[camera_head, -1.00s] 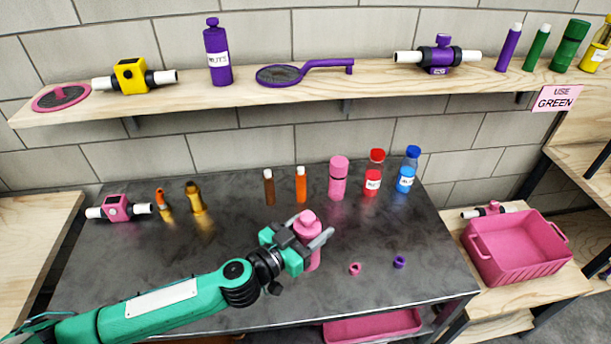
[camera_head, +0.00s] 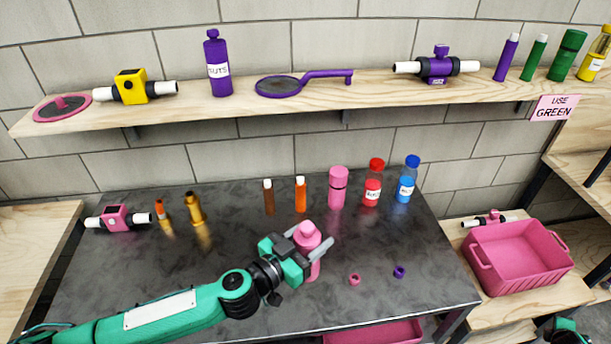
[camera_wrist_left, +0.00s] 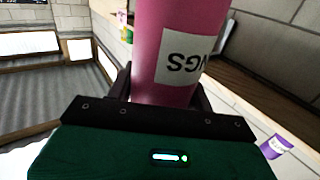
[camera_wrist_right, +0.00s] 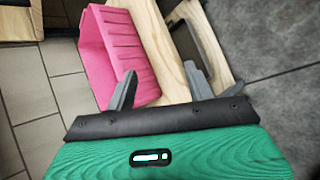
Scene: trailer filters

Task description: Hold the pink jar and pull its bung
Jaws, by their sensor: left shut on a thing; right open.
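The pink jar (camera_head: 307,247) stands upright on the dark table in the head view, with its pink bung (camera_head: 307,228) in the top. My left gripper (camera_head: 311,238) is shut on the jar, one finger on each side, below the bung. In the left wrist view the pink jar (camera_wrist_left: 168,50) sits between the fingers, and its white label reads upside down, ending in "NGS". The jar's base and bung lie outside that view. My right gripper (camera_wrist_right: 160,85) is open and empty; its arm shows only at the head view's bottom right corner.
A pink crate (camera_head: 520,262) stands on the low wooden shelf at right, near the right gripper.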

